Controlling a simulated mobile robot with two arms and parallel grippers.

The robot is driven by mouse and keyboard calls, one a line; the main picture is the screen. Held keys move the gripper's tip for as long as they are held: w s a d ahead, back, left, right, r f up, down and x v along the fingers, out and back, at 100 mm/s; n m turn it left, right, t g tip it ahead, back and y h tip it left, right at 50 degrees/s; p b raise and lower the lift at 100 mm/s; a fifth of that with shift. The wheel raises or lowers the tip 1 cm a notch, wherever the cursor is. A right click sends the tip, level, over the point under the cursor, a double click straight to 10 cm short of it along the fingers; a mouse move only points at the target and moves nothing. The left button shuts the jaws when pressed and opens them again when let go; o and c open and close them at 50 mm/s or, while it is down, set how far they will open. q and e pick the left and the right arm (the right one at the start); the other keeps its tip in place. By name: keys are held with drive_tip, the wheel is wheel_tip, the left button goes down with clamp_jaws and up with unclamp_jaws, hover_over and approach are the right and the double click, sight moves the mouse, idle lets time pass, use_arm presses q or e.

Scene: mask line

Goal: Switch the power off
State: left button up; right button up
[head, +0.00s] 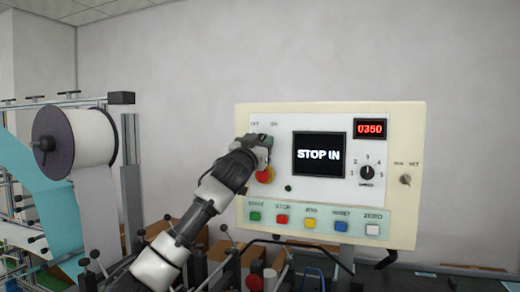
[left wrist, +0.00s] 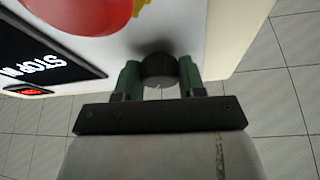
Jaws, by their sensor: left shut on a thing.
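The cream control panel (head: 330,110) stands facing me, with OFF and ON labels at its upper left. My left gripper (head: 258,147) is at the panel just below these labels. In the left wrist view its green fingers (left wrist: 158,78) are shut on a round black knob (left wrist: 158,66), one finger on each side. In the head view my gripper hides the knob, so I cannot tell which label it points to. The panel's screen (head: 320,155) reads "STOP IN". My right gripper is not in view.
A red button (head: 265,175) sits just below my left gripper; it also shows in the left wrist view (left wrist: 80,12). A numbered dial (head: 367,172), a small knob (head: 405,180) and a row of coloured buttons are further right and below. A large spool (head: 95,138) stands at the left.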

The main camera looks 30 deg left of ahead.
use_arm(q)
drive_tip(key=n+y+b, duration=0.1)
drive_tip(key=n+b, duration=0.1)
drive_tip(key=n, duration=0.1)
drive_tip(key=n+y+b, duration=0.1)
drive_tip(key=n+b, duration=0.1)
drive_tip(key=shift+d+f+y, duration=0.2)
drive_tip(key=shift+f+y, duration=0.1)
drive_tip(key=shift+f, duration=0.05)
drive_tip(key=n+g+y+b, duration=0.1)
drive_tip(key=n, duration=0.2)
drive_tip(key=shift+w+r, duration=0.1)
drive_tip(key=n+y+b, duration=0.1)
drive_tip(key=n, duration=0.1)
drive_tip(key=shift+r+n+g+y, duration=0.1)
drive_tip(key=shift+n+g+y, duration=0.2)
drive_tip(key=n+g+y, duration=0.1)
drive_tip(key=n, duration=0.1)
drive_tip(key=shift+d+r+n, duration=0.1)
drive_tip(key=shift+r+n, duration=0.05)
drive_tip(key=shift+n, duration=0.15)
drive_tip(key=shift+r+n+g+y+p, duration=0.1)
drive_tip(key=shift+n+g+y+p, duration=0.35)
drive_tip(key=shift+n, duration=0.75)
drive_tip(key=shift+n+g+y+p, duration=0.25)
drive_tip(key=shift+n+g+p, duration=0.4)
drive_tip(key=shift+n, duration=0.55)
drive_tip(key=shift+n+g+y+p, duration=0.25)
drive_tip(key=shift+n+p, duration=0.55)
drive_tip(key=shift+n, duration=0.4)
